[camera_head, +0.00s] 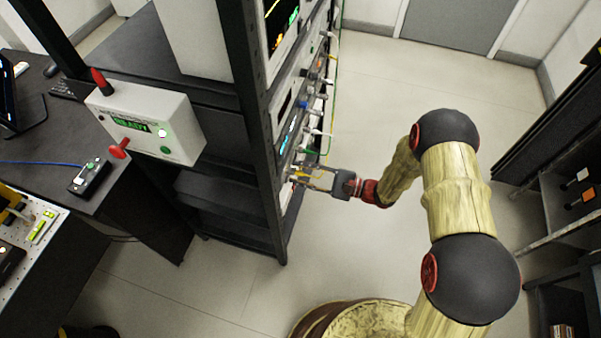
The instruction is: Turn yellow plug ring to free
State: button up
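My gripper (309,179) reaches in from the right, low at the front panel of the black equipment rack (262,120). Its fingertips are at the panel, where a small yellow part (301,177) shows between or just beside them. This may be the yellow plug ring, but it is too small to make out its shape or its turn. The two fingers look spread with a gap near the palm. I cannot tell whether the tips touch or hold the yellow part.
Several cables and plugs, including a green plug (308,151), stick out of the panel just above my gripper. The floor (375,75) behind my arm is clear. A dark shelf (560,205) stands at right.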

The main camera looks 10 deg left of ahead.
jog(key=shift+o, duration=0.2)
jog(key=shift+d, duration=0.1)
jog(key=s+d, duration=0.1)
jog(key=d, duration=1)
jog(key=shift+d, duration=0.4)
